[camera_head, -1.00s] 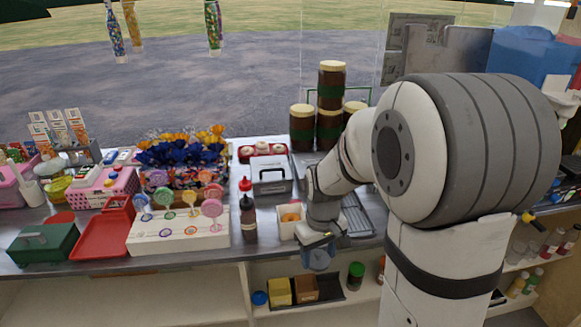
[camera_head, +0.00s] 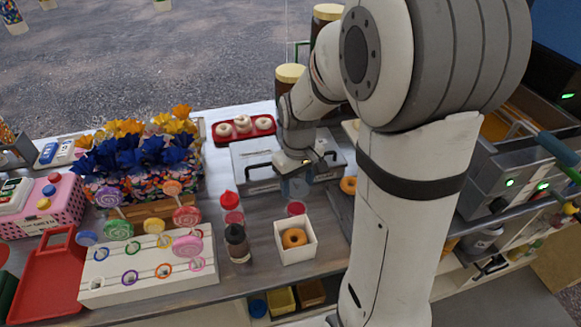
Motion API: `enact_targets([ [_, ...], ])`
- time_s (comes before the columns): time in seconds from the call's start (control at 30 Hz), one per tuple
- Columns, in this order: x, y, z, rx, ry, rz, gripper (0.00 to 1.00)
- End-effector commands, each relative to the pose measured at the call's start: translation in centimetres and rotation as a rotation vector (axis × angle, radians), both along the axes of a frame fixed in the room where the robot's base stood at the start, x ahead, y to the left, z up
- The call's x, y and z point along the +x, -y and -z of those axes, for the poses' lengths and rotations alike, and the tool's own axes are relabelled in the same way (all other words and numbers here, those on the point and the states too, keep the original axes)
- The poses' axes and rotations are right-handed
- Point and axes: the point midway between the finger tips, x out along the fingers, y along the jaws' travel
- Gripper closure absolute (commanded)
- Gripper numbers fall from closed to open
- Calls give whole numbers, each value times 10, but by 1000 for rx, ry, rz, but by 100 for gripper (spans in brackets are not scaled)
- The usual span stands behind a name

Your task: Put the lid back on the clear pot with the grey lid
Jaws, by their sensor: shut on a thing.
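My gripper (camera_head: 294,172) is at the centre, pointing down above the counter in front of the grey metal box. It is shut on a small grey-blue thing (camera_head: 297,188) that looks like the grey lid; its outline is partly hidden by the fingers. Just below it on the counter stands a small pot with red contents (camera_head: 295,208), which may be the clear pot. The held thing is close above it; I cannot tell whether they touch.
A white box with a doughnut (camera_head: 281,247) stands in front. Two sauce bottles (camera_head: 236,243) are to the left, beside the white lollipop stand (camera_head: 148,268). A red tray of white rings (camera_head: 213,136) lies behind. A metal machine (camera_head: 505,170) is at the right.

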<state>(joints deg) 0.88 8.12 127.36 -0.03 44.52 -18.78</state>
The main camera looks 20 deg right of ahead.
Motion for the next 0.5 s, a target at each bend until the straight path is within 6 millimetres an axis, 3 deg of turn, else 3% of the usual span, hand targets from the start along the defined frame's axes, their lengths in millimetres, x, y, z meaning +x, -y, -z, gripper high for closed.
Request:
enact_targets([
  [0.27,0,-2,12,0,-1,-4,67],
  [0.5,0,-2,35,0,-1,-5,67],
])
